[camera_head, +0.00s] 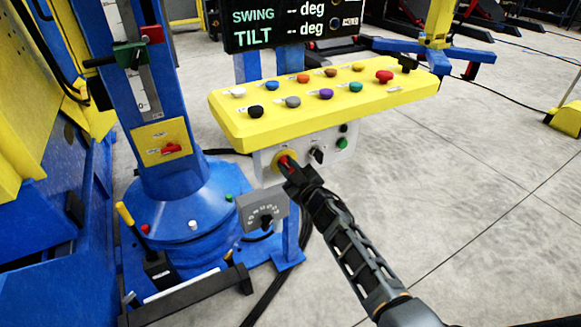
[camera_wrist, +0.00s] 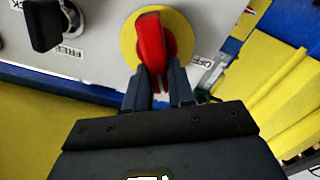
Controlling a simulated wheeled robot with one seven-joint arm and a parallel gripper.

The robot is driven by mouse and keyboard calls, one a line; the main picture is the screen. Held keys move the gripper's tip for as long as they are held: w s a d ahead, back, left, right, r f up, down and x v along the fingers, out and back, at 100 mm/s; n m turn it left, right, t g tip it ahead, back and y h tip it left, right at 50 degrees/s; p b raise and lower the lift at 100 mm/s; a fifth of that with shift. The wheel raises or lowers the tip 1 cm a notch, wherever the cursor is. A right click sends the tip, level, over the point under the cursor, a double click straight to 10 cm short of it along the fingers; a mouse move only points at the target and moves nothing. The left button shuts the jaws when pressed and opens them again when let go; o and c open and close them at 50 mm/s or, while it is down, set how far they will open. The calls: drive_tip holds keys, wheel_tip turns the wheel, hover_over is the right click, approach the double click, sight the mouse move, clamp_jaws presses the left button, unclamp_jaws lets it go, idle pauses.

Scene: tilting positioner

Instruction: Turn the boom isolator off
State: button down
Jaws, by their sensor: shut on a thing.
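A red rotary handle (camera_wrist: 150,38) sits on a round yellow disc (camera_wrist: 184,30) on the grey front plate below the yellow console. An OFF label (camera_wrist: 201,61) lies to the right of the disc in the wrist view. My gripper (camera_wrist: 160,78) is shut on the near end of the handle, one finger on each side. The handle stands nearly upright in the wrist view, pointing away from the OFF label. In the head view, my gripper (camera_head: 289,169) hides most of the handle; the disc (camera_head: 278,163) shows beside it. No label naming the boom isolator is readable.
A black knob (camera_wrist: 45,22) by a FREE label is beside the handle. The yellow console (camera_head: 325,103) carries several coloured buttons above. Another red handle (camera_head: 172,149) is on a yellow plate on the blue column. A grey dial box (camera_head: 262,212) stands below left.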

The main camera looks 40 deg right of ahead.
drive_tip(key=n+b, duration=0.1)
drive_tip(key=n, duration=0.3)
drive_tip(key=f+n+b, duration=0.1)
drive_tip(key=n, duration=0.3)
drive_tip(key=a+n+b, duration=0.1)
drive_tip(key=n, duration=0.3)
drive_tip(key=shift+w+a+f, duration=0.1)
drive_tip(key=shift+w+f, duration=0.05)
drive_tip(key=shift+w, duration=0.15)
idle(0.3)
drive_tip(key=c, duration=1)
unclamp_jaws()
drive_tip(key=shift+f, duration=0.1)
drive_tip(key=shift+o, duration=0.2)
drive_tip(key=shift+s+f, duration=0.1)
drive_tip(key=p+v, duration=0.1)
drive_tip(key=v, duration=0.6)
drive_tip(key=shift+s, duration=0.3)
